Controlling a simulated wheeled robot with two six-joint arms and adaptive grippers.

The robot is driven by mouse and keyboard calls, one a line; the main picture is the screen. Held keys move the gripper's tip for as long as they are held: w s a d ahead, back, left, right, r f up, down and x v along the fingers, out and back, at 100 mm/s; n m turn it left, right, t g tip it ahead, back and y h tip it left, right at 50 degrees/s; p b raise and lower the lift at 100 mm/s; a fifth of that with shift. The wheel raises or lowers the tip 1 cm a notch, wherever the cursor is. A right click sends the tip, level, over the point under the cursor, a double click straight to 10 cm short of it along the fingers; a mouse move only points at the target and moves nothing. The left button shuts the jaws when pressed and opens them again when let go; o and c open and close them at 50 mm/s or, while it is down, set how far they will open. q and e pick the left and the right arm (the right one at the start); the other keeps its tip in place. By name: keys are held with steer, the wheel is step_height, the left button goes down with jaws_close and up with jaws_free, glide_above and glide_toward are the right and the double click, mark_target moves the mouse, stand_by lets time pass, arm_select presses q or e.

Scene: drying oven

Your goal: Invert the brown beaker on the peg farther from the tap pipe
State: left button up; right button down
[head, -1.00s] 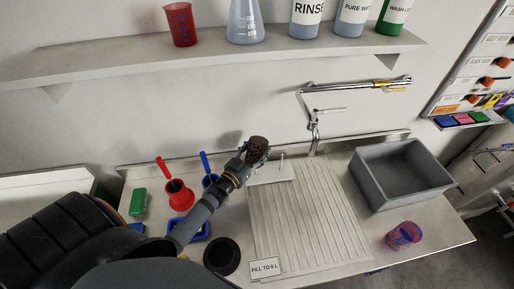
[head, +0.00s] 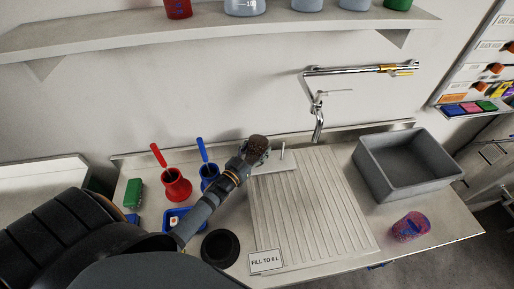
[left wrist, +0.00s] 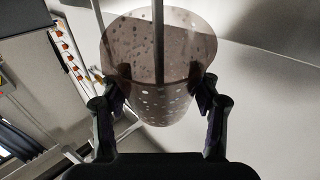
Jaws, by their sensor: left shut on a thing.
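The brown speckled beaker (head: 258,142) is held in my left gripper (head: 248,158), above the left part of the white peg board (head: 276,184). One upright peg (head: 282,151) shows just right of the beaker; the other is hidden in the head view. In the left wrist view the see-through beaker (left wrist: 140,95) sits between the fingers of my left gripper (left wrist: 160,100). One rod (left wrist: 158,40) overlaps the beaker, and another rod (left wrist: 97,25) passes at its left. I cannot tell whether the overlapping rod is inside it. The tap pipe (head: 319,118) stands farther right. My right gripper is out of view.
A ribbed drainboard (head: 310,210) lies right of my left arm, with a grey basin (head: 405,165) beyond. A red-blue beaker (head: 411,226) stands at right. Red (head: 176,185) and blue (head: 208,176) holders, a blue tray (head: 172,219) and a black round item (head: 220,248) are at left.

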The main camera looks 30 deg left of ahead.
arm_select(q)
steer(key=shift+f, duration=0.4)
stand_by(0.3)
steer(key=o, duration=1.4)
step_height(320, 180, up, 10)
